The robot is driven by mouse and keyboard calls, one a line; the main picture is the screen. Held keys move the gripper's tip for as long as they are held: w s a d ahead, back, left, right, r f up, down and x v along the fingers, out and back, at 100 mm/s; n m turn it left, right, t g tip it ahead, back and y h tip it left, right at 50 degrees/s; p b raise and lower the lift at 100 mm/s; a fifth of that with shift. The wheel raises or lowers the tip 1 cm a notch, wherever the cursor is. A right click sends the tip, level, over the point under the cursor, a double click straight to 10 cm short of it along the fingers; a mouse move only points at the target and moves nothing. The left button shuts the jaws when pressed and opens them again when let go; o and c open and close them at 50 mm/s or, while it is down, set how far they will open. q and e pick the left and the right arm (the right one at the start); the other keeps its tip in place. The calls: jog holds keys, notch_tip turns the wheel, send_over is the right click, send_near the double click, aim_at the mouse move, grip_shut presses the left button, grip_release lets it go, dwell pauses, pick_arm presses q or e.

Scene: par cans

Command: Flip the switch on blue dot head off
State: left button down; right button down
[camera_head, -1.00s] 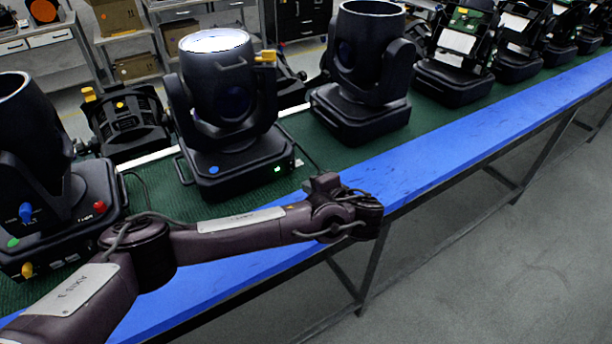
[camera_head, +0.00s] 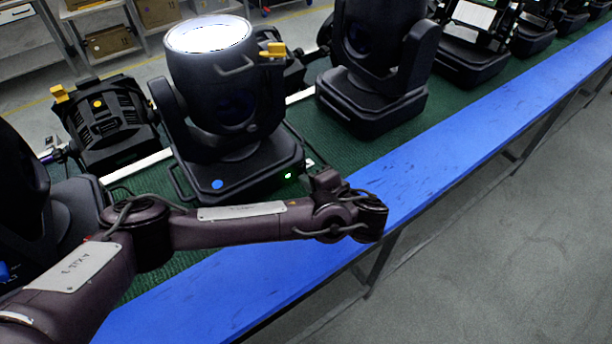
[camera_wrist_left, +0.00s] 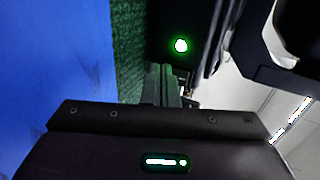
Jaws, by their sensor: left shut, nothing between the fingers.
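The blue dot head (camera_head: 225,90) stands on the green bench top in the head view. Its top lens glows white, and its base carries a blue dot and a lit green light (camera_head: 288,175). A small pale part (camera_head: 310,162) shows at the right side of the base; I cannot tell whether it is the switch. My left gripper (camera_head: 325,181) is shut and empty, close to the base's right side. In the left wrist view, the fingers of my left gripper (camera_wrist_left: 165,86) point toward the dark base with its green light (camera_wrist_left: 181,45). Contact is unclear. My right gripper is out of view.
Another black moving head (camera_head: 375,75) stands to the right, with several more beyond. A black lamp (camera_head: 108,120) with an orange dot stands at the left. A dark head (camera_head: 20,190) is cut off at the left edge. The blue bench edge (camera_head: 440,160) is clear.

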pick_arm(q)
jog(key=shift+s, duration=0.1)
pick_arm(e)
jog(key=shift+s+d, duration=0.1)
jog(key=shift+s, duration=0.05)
pick_arm(q)
jog(key=shift+d, duration=0.1)
jog(key=shift+w+f+b, duration=0.2)
jog(key=shift+w+b, duration=0.05)
jog(key=shift+b, duration=0.15)
jog(key=shift+s, duration=0.1)
jog(key=shift+s+r, duration=0.25)
jog(key=shift+r, duration=0.05)
jog(key=shift+w+r+p, duration=0.25)
jog(key=shift+w+p, duration=0.05)
jog(key=shift+p, duration=0.15)
jog(key=shift+s+r, duration=0.15)
jog(key=shift+r, duration=0.35)
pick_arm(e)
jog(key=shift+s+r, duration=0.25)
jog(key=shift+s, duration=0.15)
